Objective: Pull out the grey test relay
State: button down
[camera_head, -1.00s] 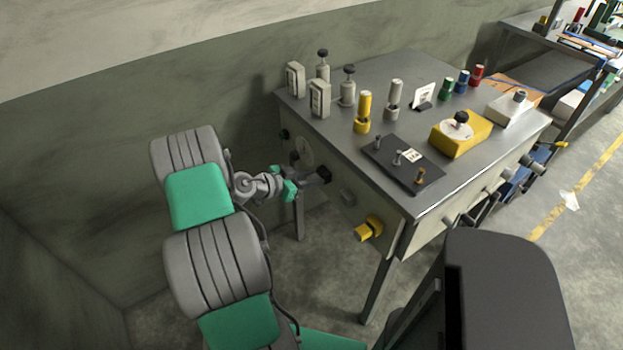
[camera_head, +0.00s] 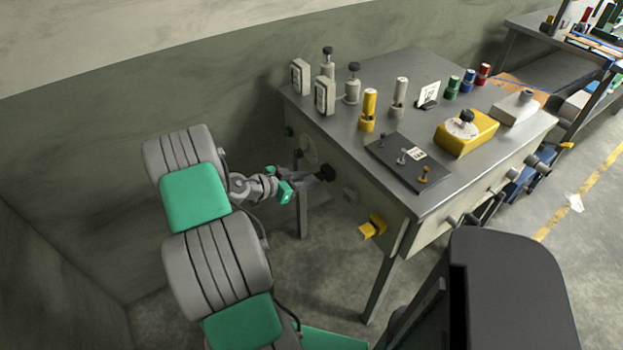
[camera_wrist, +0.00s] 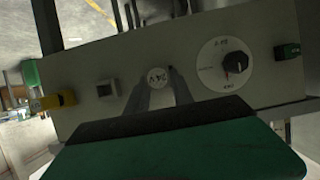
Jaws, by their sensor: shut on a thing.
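My gripper (camera_wrist: 160,88) is at the front panel (camera_wrist: 200,100) of the grey table. In the wrist view its two fingers are shut on a small piece between them, with a round, pale, marked face (camera_wrist: 157,77) showing at their tips. I cannot tell for sure that this piece is the grey test relay. In the head view a dark block (camera_head: 327,173) shows at the fingertips, close to the panel.
A white dial with a black knob (camera_wrist: 235,62), a green piece (camera_wrist: 288,52) and a yellow piece (camera_wrist: 55,100) sit on the same panel. The tabletop (camera_head: 420,75) carries several grey, yellow and coloured parts. A wall stands behind the arm.

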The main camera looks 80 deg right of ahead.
jog(key=shift+w+a, duration=0.8)
jog(key=shift+a, duration=0.1)
jog(key=shift+w+a+b, duration=0.7)
jog(key=shift+w+a, duration=0.25)
jog(key=shift+a, duration=0.15)
jog(key=shift+w, duration=0.1)
